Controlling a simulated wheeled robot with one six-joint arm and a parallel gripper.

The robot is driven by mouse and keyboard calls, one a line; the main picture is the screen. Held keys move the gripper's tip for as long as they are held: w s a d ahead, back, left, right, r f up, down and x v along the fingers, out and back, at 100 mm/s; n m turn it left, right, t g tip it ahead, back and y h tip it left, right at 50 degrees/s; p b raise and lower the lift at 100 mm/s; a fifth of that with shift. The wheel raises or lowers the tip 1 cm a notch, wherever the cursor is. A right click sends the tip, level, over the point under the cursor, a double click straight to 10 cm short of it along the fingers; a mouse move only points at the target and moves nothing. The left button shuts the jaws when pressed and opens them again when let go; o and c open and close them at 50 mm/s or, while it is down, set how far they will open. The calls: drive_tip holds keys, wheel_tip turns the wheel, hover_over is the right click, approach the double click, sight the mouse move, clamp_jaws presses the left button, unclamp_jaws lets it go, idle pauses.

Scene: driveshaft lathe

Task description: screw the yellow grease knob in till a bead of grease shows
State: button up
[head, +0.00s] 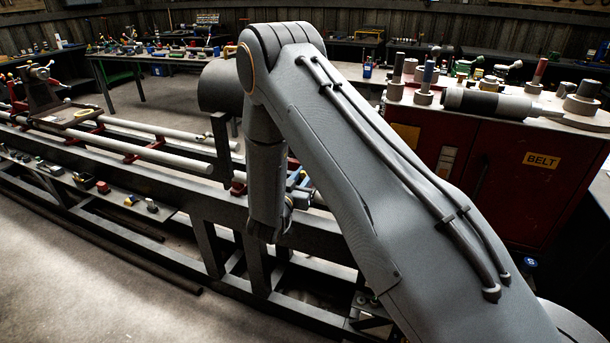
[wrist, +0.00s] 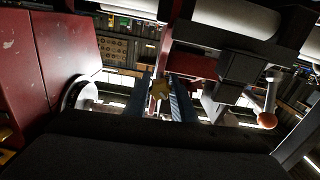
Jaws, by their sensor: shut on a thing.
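The yellow grease knob (wrist: 160,89) is small and dull in the wrist view, just left of centre. My gripper (wrist: 162,97) has one finger on each side of it and is shut on it. The knob sits below a dark red and grey part of the lathe (wrist: 192,66). I cannot make out any grease around it at this size. In the head view my own arm covers the knob and most of my gripper, over the near part of the lathe bed (head: 160,182).
A red cabinet (head: 465,190) marked BELT stands to the right, with tools on top. In the wrist view a lever with an orange ball (wrist: 267,119) is to the right and a round white disc (wrist: 79,95) to the left. Open floor (head: 90,275) lies at front left.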

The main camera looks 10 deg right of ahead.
drive_tip(key=shift+m, duration=0.3)
drive_tip(key=m+b, duration=0.2)
drive_tip(key=m, duration=0.2)
drive_tip(key=shift+f+b, duration=0.1)
drive_tip(key=shift+b, duration=0.3)
drive_tip(key=shift+m+b, duration=1.1)
drive_tip(key=shift+m, duration=1.1)
drive_tip(key=o, duration=1.1)
drive_tip(key=shift+c, duration=0.2)
